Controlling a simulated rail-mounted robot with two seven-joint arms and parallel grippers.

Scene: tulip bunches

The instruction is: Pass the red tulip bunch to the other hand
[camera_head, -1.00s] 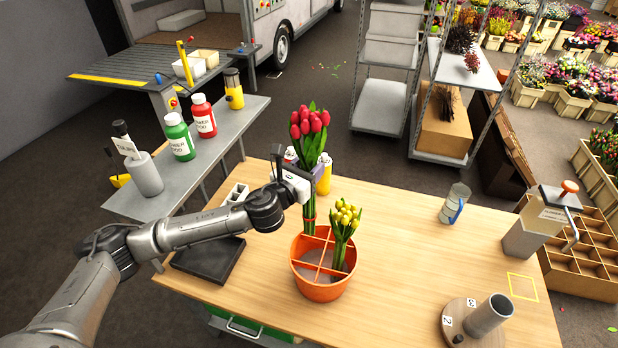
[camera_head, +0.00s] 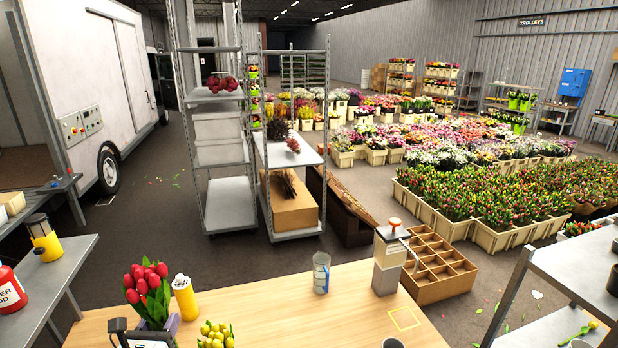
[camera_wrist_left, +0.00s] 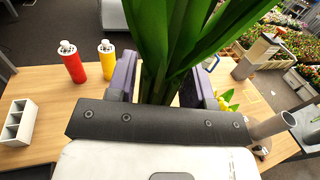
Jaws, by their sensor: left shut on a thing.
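The red tulip bunch (camera_head: 146,288) shows at the lower left of the head view, upright, with red heads over green leaves. My left gripper (camera_head: 157,330) is shut on it, low in the head view and partly cut off by the frame edge. In the left wrist view, the stems and leaves (camera_wrist_left: 178,45) stand between the two purple fingers of my left gripper (camera_wrist_left: 160,80). The lower ends of the stems are hidden there. My right gripper is not in either view.
Yellow tulips (camera_head: 215,334) stand close right of my gripper. A yellow bottle (camera_head: 185,297) is just behind the bunch; a red bottle (camera_wrist_left: 72,62) shows in the wrist view. A clear cup (camera_head: 321,272) and a grey dispenser (camera_head: 388,262) stand farther right. The wooden table (camera_head: 285,315) is bare between.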

